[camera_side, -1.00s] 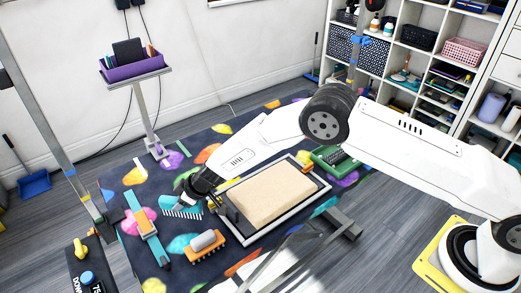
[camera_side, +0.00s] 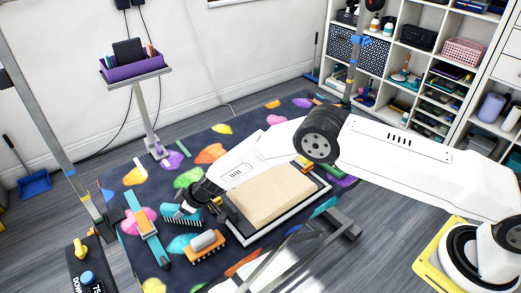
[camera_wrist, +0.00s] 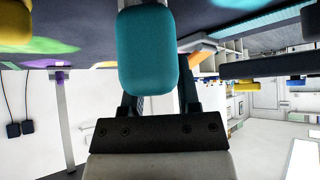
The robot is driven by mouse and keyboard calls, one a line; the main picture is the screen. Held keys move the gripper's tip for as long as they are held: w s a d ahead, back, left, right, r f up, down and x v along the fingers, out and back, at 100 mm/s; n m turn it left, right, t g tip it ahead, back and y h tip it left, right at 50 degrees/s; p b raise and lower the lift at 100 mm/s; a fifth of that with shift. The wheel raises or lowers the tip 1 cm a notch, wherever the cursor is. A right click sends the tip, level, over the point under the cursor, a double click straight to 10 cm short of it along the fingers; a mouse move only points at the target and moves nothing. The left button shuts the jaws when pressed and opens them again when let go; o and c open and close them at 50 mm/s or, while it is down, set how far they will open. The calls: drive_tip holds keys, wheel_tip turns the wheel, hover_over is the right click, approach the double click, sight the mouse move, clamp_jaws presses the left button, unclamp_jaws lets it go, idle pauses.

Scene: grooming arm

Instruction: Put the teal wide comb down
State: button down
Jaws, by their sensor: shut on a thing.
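The teal wide comb (camera_side: 182,215) is at the tip of my gripper (camera_side: 190,202) in the side view, its row of teeth toward the lower side. It is low over the dark mat (camera_side: 150,268), left of the tan block. I cannot tell whether it touches the mat. My gripper is shut on it. In the wrist view, a rounded teal piece (camera_wrist: 147,50), likely the comb's handle, fills the top middle, with the dark fingers (camera_wrist: 160,98) below and behind it. The exact grip point is hidden.
A tan block (camera_side: 270,193) in a framed tray is right of my gripper. An orange brush with a grey handle (camera_side: 205,243) lies close in front. A teal and orange tool (camera_side: 147,230) lies to the left. A post with a purple tray (camera_side: 133,68) stands behind.

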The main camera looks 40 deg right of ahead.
drive_tip(key=shift+c, duration=1.6)
unclamp_jaws()
drive_tip(key=shift+f, duration=0.1)
drive_tip(key=shift+v, duration=1)
drive_tip(key=v, duration=1)
